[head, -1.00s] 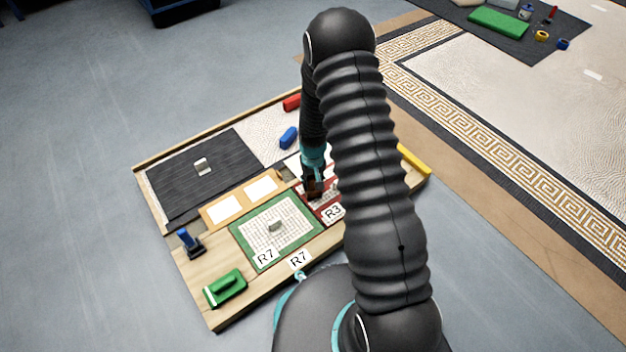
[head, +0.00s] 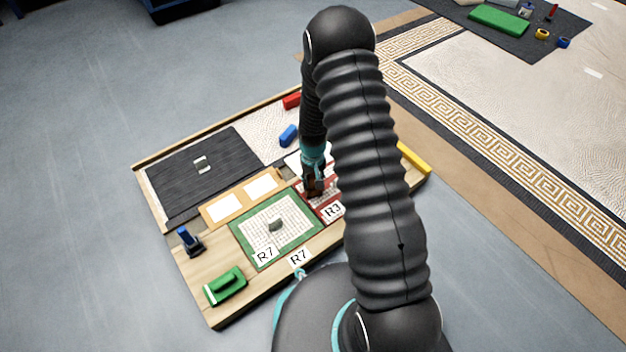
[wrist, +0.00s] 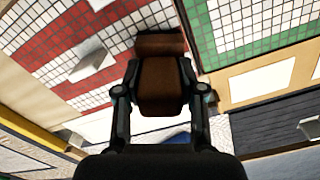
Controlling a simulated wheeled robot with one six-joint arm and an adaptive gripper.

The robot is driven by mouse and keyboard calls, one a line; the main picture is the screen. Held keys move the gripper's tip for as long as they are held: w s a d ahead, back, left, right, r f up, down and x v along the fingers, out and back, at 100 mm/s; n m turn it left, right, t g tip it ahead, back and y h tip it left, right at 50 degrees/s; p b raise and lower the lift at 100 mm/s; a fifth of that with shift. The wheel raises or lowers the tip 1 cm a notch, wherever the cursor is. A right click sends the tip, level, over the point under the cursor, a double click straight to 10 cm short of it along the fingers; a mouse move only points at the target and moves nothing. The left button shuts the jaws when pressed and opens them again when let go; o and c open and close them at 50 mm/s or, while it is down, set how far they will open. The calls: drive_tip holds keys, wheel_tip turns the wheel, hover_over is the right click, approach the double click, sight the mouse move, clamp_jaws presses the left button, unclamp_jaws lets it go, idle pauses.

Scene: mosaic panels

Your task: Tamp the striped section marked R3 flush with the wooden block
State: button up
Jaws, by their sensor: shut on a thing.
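The striped section R3 (wrist: 60,45) has red and white tile bands and fills the upper left of the wrist view. In the head view it (head: 330,197) is partly hidden by my arm, with its R3 label (head: 333,212) in front. A pale tile (wrist: 92,66) looks raised or tilted on it. My gripper (wrist: 160,98) is shut on the brown wooden block (wrist: 160,45). The block is over or at the edge of the striped section, towards the green-bordered panel; I cannot tell whether it touches the tiles. In the head view my gripper (head: 313,186) is over the section's left part.
The green-bordered R7 panel (head: 240,222) lies to the left, with a grey piece (head: 276,225) on it. A green float (head: 226,286) and a blue-handled tool (head: 189,241) stand on the board's left. A yellow bar (head: 413,159) lies at the right. Blue (head: 288,135) and red (head: 291,101) blocks lie behind.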

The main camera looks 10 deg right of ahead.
drive_tip(key=shift+f+b, duration=0.45)
drive_tip(key=shift+f, duration=0.1)
idle(1.6)
drive_tip(key=shift+r, duration=0.1)
drive_tip(key=shift+r+p, duration=2)
drive_tip(key=shift+r, duration=1.45)
drive_tip(key=shift+r, duration=0.1)
